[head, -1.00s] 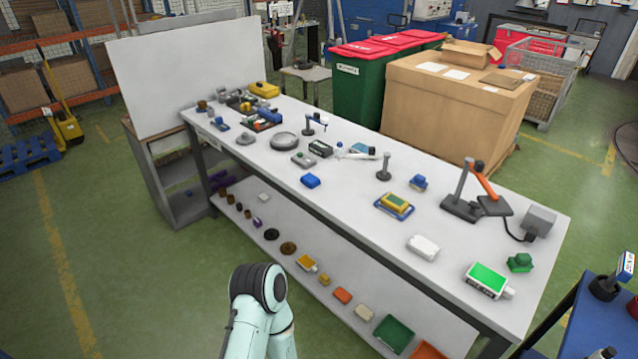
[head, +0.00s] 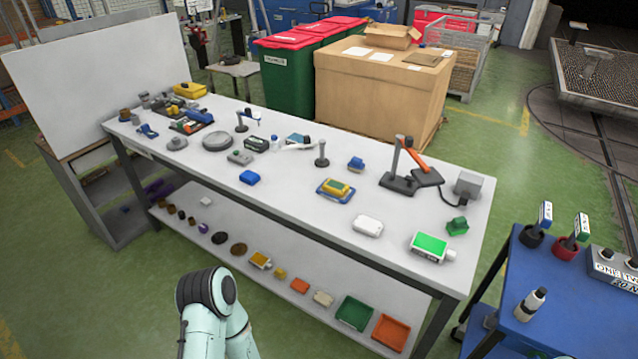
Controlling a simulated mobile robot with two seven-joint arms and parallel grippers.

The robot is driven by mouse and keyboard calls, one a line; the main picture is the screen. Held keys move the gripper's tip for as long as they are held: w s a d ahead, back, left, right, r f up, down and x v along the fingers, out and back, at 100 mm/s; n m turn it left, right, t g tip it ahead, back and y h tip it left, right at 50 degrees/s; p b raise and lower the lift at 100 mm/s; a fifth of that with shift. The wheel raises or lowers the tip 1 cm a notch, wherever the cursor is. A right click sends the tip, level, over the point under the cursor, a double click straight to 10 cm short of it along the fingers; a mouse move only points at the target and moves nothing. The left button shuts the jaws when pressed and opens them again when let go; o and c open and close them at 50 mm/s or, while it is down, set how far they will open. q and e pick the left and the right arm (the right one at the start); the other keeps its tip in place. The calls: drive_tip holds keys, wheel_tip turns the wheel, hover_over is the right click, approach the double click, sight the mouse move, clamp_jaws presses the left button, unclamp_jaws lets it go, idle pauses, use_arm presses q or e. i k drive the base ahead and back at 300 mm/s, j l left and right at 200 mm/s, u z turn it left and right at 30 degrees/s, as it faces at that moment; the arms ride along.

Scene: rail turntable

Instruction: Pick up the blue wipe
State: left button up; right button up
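A small flat blue piece (head: 250,177) lies on the front part of the long white-topped bench (head: 290,208), left of its middle. It looks like a folded wipe, but it is too small to be sure. Other blue things on the bench are a small lump (head: 356,164) and a blue piece under a yellow block (head: 336,189). Nothing of mine touches any of them. One of my arms, pale green with a dark joint, rises at the bottom in front of the bench. Neither of my grippers is in view.
The bench's lower shelf holds several small items and trays, such as a green tray (head: 354,313). A lamp-like stand (head: 402,170) rises at the right. Green floor is free in front of the bench.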

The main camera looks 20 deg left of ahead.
sight(249, 177)
drive_tip(key=i+j, duration=0.15)
drive_tip(key=j, duration=0.15)
drive_tip(key=i+j+z, duration=0.1)
drive_tip(key=j, duration=0.2)
drive_tip(key=i+j, duration=0.15)
drive_tip(key=j, duration=0.15)
drive_tip(key=i+j+z, duration=0.1)
drive_tip(key=j, duration=0.2)
